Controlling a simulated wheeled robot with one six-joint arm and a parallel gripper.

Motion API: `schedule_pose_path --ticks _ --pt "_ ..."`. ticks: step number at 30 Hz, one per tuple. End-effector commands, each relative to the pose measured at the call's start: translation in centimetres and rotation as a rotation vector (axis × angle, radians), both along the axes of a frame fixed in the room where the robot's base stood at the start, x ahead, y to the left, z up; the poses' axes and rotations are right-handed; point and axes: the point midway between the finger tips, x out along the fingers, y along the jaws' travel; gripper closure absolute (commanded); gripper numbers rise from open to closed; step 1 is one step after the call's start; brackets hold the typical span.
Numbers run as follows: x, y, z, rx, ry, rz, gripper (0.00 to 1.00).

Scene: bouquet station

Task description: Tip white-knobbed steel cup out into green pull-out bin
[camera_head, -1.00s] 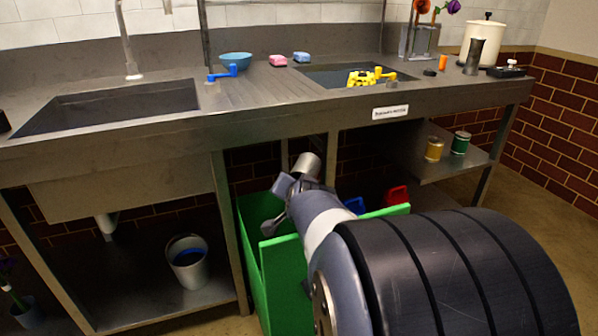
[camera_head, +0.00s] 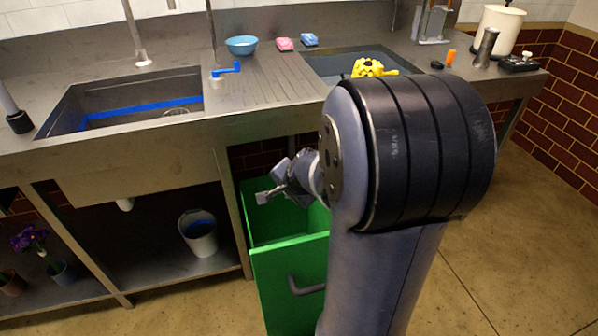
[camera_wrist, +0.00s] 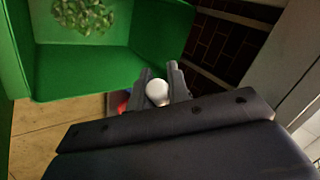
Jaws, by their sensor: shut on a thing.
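My gripper (camera_head: 276,184) is over the open green pull-out bin (camera_head: 285,250), near its back left. In the wrist view its two fingers are shut on the white knob (camera_wrist: 158,92) of the steel cup. The cup's metal body cannot be made out in either current view, so its tilt and contents cannot be told. The green bin (camera_wrist: 90,70) also fills the upper left of the wrist view, with pale green leafy bits (camera_wrist: 84,16) lying inside.
The steel counter (camera_head: 180,130) and its legs stand close above and behind the bin. A white bucket (camera_head: 200,235) is on the lower shelf to the left. The floor at right is clear.

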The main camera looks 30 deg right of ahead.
Motion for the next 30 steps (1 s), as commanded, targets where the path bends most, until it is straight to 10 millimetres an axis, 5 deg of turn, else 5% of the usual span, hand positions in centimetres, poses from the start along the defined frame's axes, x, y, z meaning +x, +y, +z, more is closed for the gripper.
schedule_pose_path --ticks 11,30 --pt "-0.1 1.0 0.8 0.092 0.066 0.0 1.0" --pt "0.1 0.7 2.7 0.499 0.334 0.002 1.0"
